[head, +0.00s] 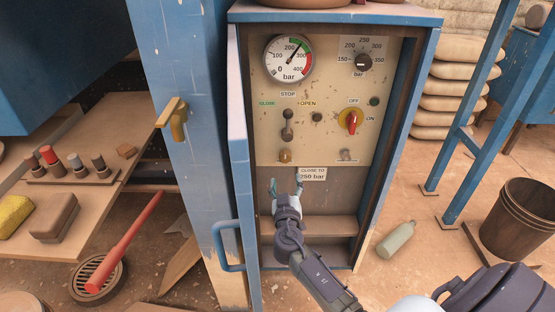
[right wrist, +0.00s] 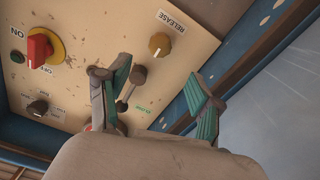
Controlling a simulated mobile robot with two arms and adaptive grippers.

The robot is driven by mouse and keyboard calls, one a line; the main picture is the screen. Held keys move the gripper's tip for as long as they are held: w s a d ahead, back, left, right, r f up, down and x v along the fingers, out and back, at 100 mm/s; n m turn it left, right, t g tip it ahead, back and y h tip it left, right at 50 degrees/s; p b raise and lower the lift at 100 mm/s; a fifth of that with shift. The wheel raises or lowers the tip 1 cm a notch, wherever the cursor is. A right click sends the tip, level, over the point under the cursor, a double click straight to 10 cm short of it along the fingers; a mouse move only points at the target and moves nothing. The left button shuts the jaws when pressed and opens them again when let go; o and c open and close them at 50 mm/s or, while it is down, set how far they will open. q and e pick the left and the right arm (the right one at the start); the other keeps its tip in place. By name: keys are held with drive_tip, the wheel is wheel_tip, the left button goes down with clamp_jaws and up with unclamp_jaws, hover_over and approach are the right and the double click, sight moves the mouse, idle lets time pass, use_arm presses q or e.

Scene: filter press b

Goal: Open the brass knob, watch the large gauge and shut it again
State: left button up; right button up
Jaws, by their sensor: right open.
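The brass knob (head: 285,156) sits low on the left of the beige panel (head: 330,145). In the right wrist view the brass knob (right wrist: 159,44) is beside a RELEASE label. The large gauge (head: 289,60) is at the panel's top left; its needle points up and right, between 200 and 300, by the green band. My right gripper (head: 286,181) is open and empty just below the knob. In the right wrist view the knob lies beyond the gap between my right gripper's fingertips (right wrist: 158,72), apparently apart from them. My left gripper is not in view.
A grey lever (head: 288,126) stands just above the knob. A red rotary switch (head: 351,122) is to the right. The blue cabinet door (head: 238,150) stands open at left.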

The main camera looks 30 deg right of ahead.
sight(285, 160)
drive_tip(key=x, duration=1)
drive_tip(key=shift+f+b, duration=0.1)
drive_tip(key=shift+b, duration=0.25)
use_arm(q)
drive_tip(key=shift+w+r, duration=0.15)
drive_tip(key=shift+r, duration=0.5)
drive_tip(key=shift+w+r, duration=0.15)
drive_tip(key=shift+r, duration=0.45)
use_arm(e)
drive_tip(key=shift+x, duration=0.75)
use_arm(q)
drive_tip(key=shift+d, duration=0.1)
use_arm(e)
drive_tip(key=shift+c, duration=0.2)
drive_tip(key=c, duration=1.1)
